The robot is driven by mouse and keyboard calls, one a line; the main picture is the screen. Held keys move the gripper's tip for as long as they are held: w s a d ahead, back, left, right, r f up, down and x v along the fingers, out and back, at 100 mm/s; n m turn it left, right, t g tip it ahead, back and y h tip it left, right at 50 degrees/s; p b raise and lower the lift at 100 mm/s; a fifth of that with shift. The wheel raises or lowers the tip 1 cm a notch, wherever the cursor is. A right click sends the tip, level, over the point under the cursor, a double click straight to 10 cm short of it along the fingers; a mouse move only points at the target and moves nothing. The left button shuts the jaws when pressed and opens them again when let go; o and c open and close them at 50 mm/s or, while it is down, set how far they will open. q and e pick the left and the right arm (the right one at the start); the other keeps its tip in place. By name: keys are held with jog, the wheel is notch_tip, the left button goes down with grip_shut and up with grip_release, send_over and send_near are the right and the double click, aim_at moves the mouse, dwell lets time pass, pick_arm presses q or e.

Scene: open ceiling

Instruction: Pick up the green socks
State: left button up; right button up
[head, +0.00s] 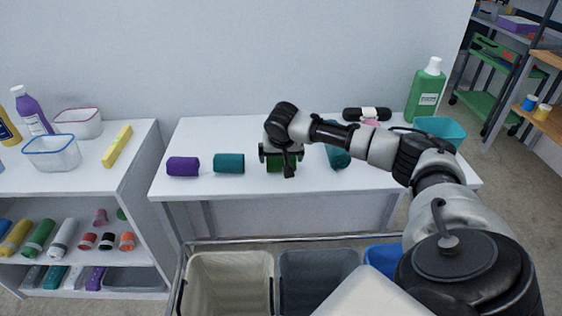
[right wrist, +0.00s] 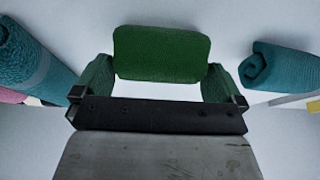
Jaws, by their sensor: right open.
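The green socks (head: 274,165) are a dark green roll on the white table, partly hidden behind my right gripper (head: 282,160). In the right wrist view the green socks (right wrist: 161,54) lie straight ahead, at the gap between the fingers of my right gripper (right wrist: 158,85). The fingers are apart, one on each side, with a pale gap between the socks and the palm. I cannot tell whether either finger touches the socks. My left gripper is not in view.
A teal roll (head: 229,163) and a purple roll (head: 183,166) lie to the left of the socks. A larger teal roll (head: 338,158) lies to the right. A green bottle (head: 425,92) and teal bin (head: 441,127) stand at the right. Open bins (head: 229,256) sit in front.

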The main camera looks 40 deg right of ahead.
jog(key=shift+x, duration=0.8)
jog(key=c, duration=0.6)
jog(key=shift+r, duration=0.1)
